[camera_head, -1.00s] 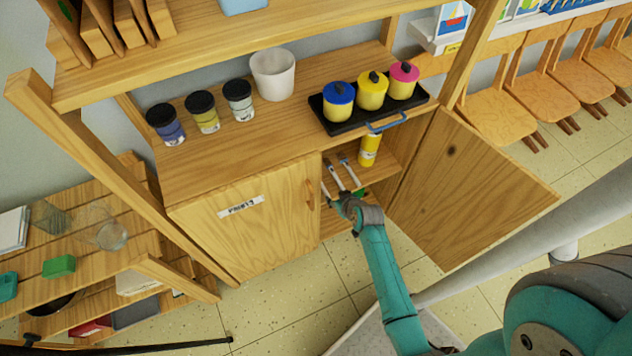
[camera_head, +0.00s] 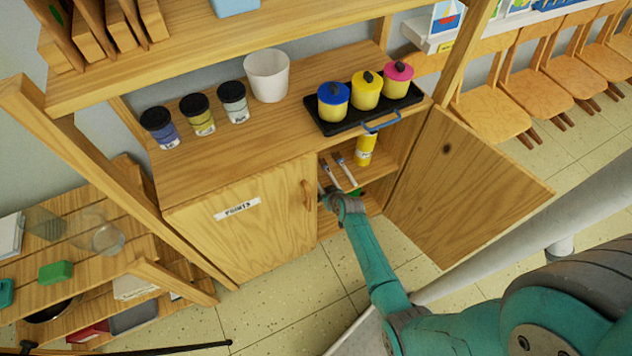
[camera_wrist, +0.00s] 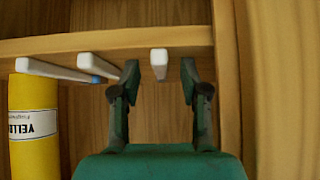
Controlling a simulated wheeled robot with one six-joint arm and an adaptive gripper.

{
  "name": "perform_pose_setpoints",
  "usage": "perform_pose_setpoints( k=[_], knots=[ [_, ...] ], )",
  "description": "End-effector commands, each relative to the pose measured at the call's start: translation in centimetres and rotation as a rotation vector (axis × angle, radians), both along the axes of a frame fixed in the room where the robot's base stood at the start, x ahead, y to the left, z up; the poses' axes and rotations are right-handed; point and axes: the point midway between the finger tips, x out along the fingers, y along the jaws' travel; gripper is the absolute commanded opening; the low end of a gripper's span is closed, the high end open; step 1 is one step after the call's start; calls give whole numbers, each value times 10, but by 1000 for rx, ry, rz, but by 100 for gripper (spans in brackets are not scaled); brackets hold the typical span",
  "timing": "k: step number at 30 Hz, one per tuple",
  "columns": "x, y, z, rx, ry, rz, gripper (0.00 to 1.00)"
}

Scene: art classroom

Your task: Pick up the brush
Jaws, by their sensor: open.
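Several brushes with white handles lie inside the open cupboard; one brush (camera_head: 346,171) shows in the head view. In the wrist view, a white brush handle (camera_wrist: 159,63) sticks out over a shelf edge. It sits in line with the gap between the fingers of my gripper (camera_wrist: 159,80), with space on both sides. Two more handles (camera_wrist: 60,70) (camera_wrist: 98,67) lie to its left, the nearer one touching or close to the left finger. My gripper (camera_head: 341,200) is open at the cupboard opening and holds nothing. My wrist hides part of the brushes in the head view.
A yellow bottle (camera_head: 366,150) stands in the cupboard; it also shows in the wrist view (camera_wrist: 34,130). The right door (camera_head: 465,190) is open beside my arm; the left door (camera_head: 245,220) is shut. Paint jars, a white pot (camera_head: 267,75) and a black tray (camera_head: 330,125) stand on top.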

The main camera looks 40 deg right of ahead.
Motion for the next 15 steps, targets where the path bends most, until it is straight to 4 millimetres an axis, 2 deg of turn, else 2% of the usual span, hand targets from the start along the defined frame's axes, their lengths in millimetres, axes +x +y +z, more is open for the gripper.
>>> perform_pose_setpoints(
  k=[5, 10, 11, 15],
  knots=[
    [0, 0, 0, 0, 1, 0, 45],
    [0, 0, 0, 0, 1, 0, 5],
    [-1, 0, 0, 0, 1, 0, 0],
    [-1, 0, 0, 1, 1, -1, 0]
  ],
)
